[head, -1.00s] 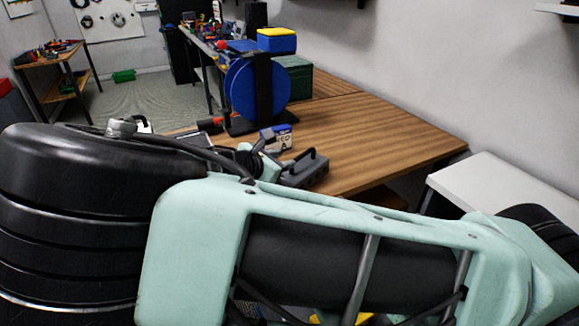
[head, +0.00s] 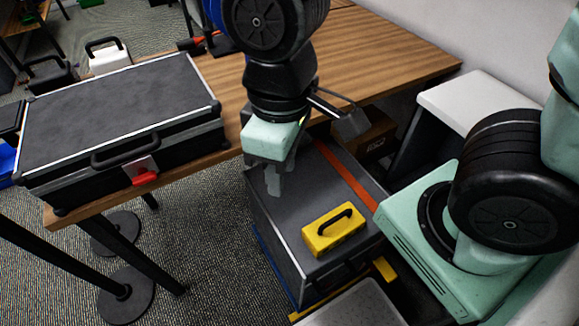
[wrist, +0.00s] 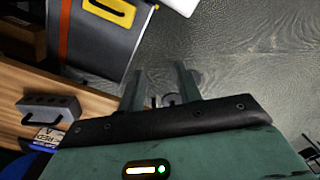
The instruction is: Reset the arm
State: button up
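My arm reaches down from the top of the head view, and my mint-coloured gripper (head: 273,182) hangs in front of the table edge, above the left part of a large grey case. In the wrist view, the two fingers of my gripper (wrist: 159,75) stand apart with nothing held between them.
The grey case (head: 275,215) has an orange stripe and carries a yellow handled box (head: 333,234). A black case (head: 110,115) with a red latch lies on the wooden table (head: 385,65). A white surface (head: 490,110) is at right. Carpet lies open below the table.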

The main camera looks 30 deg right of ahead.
jog(key=shift+s+r+m, duration=0.15)
jog(key=shift+s+r, duration=0.15)
jog(key=shift+s, duration=0.25)
jog(key=shift+s+r+m, duration=0.15)
jog(key=shift+s+r, duration=0.15)
jog(key=shift+s, duration=0.2)
jog(key=shift+r, duration=0.1)
jog(key=shift+r+p, duration=0.55)
jog(key=shift+p, duration=0.05)
dwell(0.3)
